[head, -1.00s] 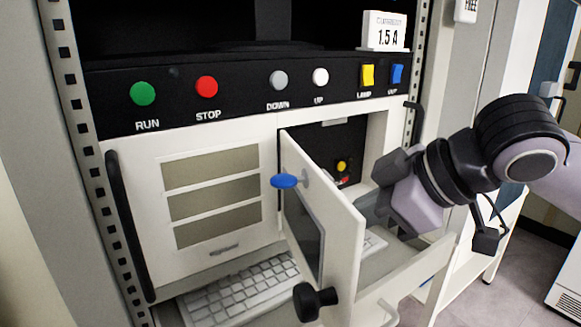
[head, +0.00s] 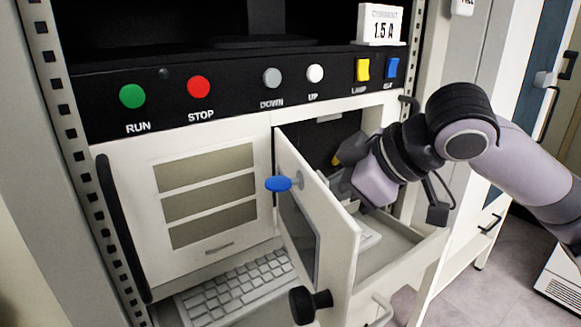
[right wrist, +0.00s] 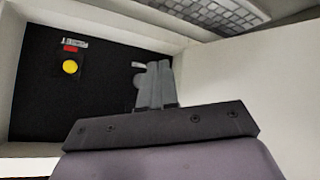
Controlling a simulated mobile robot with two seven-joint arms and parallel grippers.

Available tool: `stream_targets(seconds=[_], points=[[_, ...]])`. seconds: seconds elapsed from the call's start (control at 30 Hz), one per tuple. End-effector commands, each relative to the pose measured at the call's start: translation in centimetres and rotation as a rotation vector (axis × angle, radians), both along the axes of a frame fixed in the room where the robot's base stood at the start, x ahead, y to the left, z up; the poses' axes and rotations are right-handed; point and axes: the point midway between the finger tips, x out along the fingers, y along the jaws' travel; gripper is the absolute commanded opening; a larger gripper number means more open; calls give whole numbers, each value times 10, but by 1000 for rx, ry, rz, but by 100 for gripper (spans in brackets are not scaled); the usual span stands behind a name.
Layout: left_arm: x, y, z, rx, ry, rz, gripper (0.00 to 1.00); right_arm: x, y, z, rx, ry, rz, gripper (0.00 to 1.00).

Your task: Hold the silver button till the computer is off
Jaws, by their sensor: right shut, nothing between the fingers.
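In the right wrist view a grey, silver-looking round button (right wrist: 140,81) sits on the black panel (right wrist: 40,105) inside the open compartment, under a small pale label. My right gripper's shut, empty fingers (right wrist: 158,68) hide part of it; I cannot tell whether they touch it. In the head view my right gripper (head: 340,183) reaches into the compartment behind the open white door (head: 330,230), its fingertips partly hidden by the door. A yellow button (right wrist: 70,67) with a red mark above it is on the same panel. No computer screen content is readable. My left gripper is out of view.
The open door, with a blue knob (head: 279,184), stands just left of my right gripper. A keyboard (head: 240,285) lies below. The upper panel has green, red, grey, white, yellow and blue controls. An open drawer (head: 400,262) is below my right arm.

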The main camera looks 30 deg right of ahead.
Motion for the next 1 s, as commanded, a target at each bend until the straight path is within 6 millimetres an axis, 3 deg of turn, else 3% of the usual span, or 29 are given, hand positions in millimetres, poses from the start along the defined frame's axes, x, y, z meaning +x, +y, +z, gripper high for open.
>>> stream_targets(seconds=[0.2, 0.4, 1.0], points=[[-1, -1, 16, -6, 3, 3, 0, 28, 3, 4, 0, 3, 2, 0], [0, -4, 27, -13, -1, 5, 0, 42, 4, 1, -1, 2, 1, 0], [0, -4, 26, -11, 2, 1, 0, 44, 4, -1, -3, 0, 0, 0]])
